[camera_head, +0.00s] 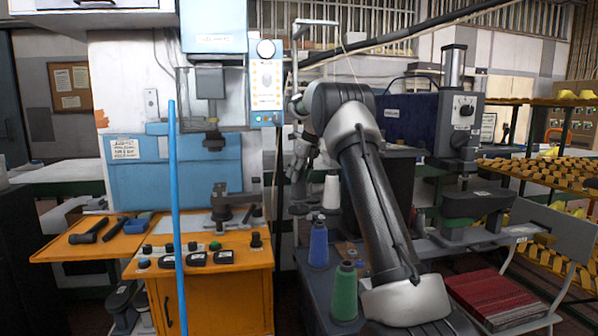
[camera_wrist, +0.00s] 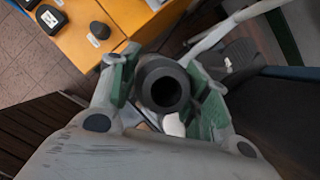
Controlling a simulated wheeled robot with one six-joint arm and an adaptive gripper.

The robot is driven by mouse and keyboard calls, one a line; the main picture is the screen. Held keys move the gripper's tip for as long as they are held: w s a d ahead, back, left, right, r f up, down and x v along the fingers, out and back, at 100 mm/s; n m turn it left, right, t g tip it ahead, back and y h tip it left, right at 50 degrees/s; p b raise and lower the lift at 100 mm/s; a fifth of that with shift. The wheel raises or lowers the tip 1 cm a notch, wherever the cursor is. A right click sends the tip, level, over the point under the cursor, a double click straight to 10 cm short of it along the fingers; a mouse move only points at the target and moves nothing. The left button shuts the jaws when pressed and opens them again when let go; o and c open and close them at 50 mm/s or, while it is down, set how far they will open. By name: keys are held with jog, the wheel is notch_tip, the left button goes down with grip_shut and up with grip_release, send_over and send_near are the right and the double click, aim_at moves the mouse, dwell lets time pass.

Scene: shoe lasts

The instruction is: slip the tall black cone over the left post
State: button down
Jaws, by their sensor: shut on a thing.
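My gripper (camera_wrist: 163,90) is shut on the black cone (camera_wrist: 160,67), its green pads on either side of it. In the wrist view I look down on the cone's round end, with a dark hole in its middle. In the head view my gripper (camera_head: 301,165) is at the far end of my arm, left of the dark machine, and I cannot make out the black cone there. I cannot pick out the left post in either view, and no post shows in the cone's hole.
A white cone (camera_head: 331,191), a blue cone (camera_head: 318,245) and a green cone (camera_head: 344,293) stand below and nearer than my gripper. An orange bench (camera_head: 215,285) with black knobs is to the left. A light blue pole (camera_head: 177,220) rises in front of it.

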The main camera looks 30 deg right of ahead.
aim_at(299, 180)
jog(key=shift+f, duration=1.4)
jog(key=shift+f, duration=0.2)
jog(key=c, duration=0.6)
grip_release()
jog(key=v, duration=1.2)
